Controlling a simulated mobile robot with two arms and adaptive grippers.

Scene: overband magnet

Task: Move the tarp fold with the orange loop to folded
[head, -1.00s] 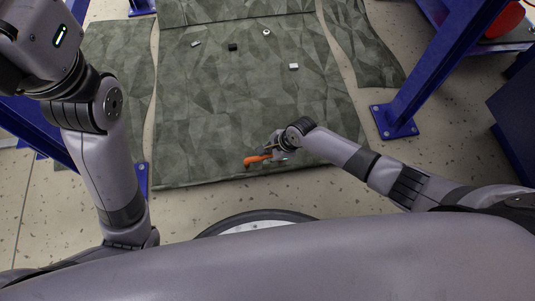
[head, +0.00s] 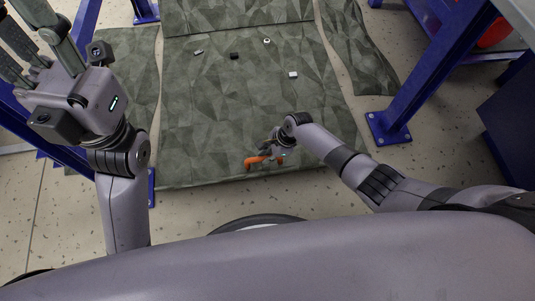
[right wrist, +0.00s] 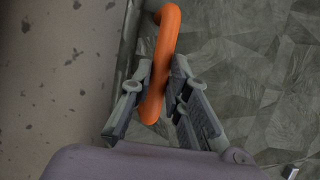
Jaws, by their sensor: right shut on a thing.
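The tarp (head: 205,120) is a green-grey, facet-patterned sheet lying flat on the floor. Its near edge carries the orange loop (head: 251,162), which also shows in the right wrist view (right wrist: 167,40). My right gripper (head: 266,156) is at that near edge, shut on the orange loop; in the right wrist view its fingers (right wrist: 161,92) close on the loop from both sides. My left gripper (head: 42,38) is raised at the upper left, away from the tarp, with its fingers spread apart and nothing seen between them.
Several small items lie on the tarp, among them a black block (head: 234,56), a white block (head: 293,74) and a ring (head: 267,41). Blue steel legs stand at the left and right (head: 388,127). Side tarp strips (head: 365,60) flank it. Speckled floor is bare in front.

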